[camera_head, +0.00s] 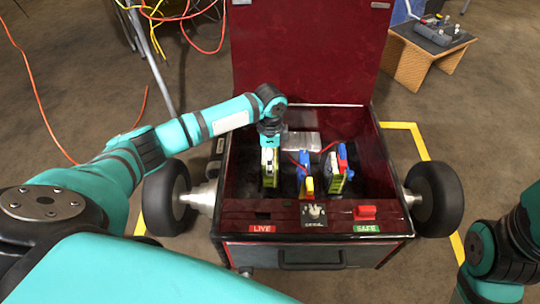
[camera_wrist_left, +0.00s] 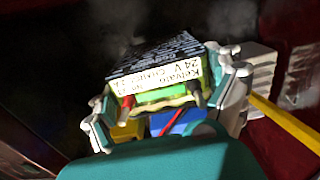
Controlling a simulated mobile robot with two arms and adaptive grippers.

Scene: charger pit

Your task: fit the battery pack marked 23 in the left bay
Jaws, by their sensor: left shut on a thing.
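In the head view my left gripper (camera_head: 270,140) reaches down into the left part of the open red box (camera_head: 228,170). It is shut on a battery pack (camera_head: 270,178) with a yellow-green side, held upright. In the left wrist view the pack (camera_wrist_left: 155,62) sits between the two fingers (camera_wrist_left: 172,100); it has a dark ribbed face and a white label with "24 V", but its number is too blurred to be sure. The pack's lower end and the bay under it are hidden. My right arm shows at lower right; its gripper is out of view.
Another pack (camera_head: 334,178) with a blue and red top stands at right in the box. A blue and yellow connector (camera_head: 305,178) is in the middle. On the front panel, a red switch (camera_head: 365,212) sits above the SAFE label (camera_head: 366,229); LIVE (camera_head: 262,229) is at left.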

